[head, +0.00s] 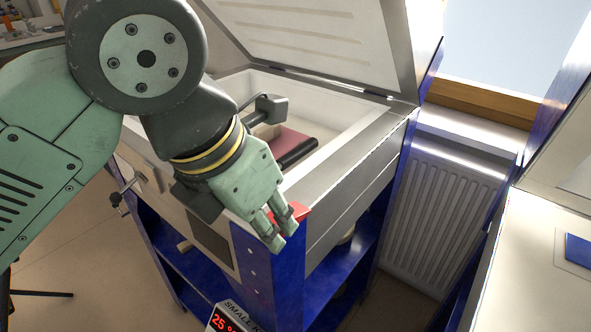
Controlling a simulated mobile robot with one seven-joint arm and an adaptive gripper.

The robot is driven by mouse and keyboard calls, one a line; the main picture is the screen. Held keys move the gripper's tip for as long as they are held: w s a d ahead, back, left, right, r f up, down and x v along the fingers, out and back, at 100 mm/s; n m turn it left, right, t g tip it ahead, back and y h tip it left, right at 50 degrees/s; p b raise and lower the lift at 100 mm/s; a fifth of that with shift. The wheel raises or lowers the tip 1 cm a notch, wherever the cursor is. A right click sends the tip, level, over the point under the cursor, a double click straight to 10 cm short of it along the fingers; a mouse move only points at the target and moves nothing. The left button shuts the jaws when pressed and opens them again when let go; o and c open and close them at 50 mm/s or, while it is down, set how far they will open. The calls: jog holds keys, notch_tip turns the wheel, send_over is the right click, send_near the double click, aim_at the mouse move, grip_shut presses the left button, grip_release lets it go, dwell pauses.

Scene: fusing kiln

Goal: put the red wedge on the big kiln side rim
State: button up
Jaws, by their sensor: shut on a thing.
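The red wedge (299,211) shows beside and partly behind the fingers of my gripper (282,232). My gripper is shut on it, and the fingers hide part of the wedge. The big kiln stands with its lid (310,30) raised. Its side rim (345,165) is the grey metal strip along the right of the opening. The gripper and wedge are at the front right corner of the kiln, at the near end of this rim. I cannot tell whether the wedge touches the metal.
Inside the kiln lie a dull red block (289,141) and a dark cylinder (297,153). A blue stand (275,270) carries the kiln. A radiator (440,195) is behind it to the right. A small display (226,318) is at the bottom. A pale worktop (530,270) is at right.

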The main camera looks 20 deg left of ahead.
jog(key=p, duration=0.4)
send_over(286, 201)
jog(key=shift+s+a+f, duration=0.15)
jog(key=shift+s+f, duration=0.15)
jog(key=shift+f, duration=0.2)
notch_tip(286, 201, down, 3)
jog(key=shift+f+p, duration=0.2)
jog(key=shift+p, duration=0.35)
jog(key=shift+f+b, duration=0.45)
jog(key=shift+b, duration=0.1)
jog(key=shift+s+f+b, duration=0.15)
jog(key=shift+f+b, duration=0.15)
jog(key=shift+b, duration=0.1)
jog(key=shift+f, duration=0.1)
jog(key=o, duration=0.6)
jog(key=shift+o, duration=1.2)
jog(key=shift+f, duration=0.1)
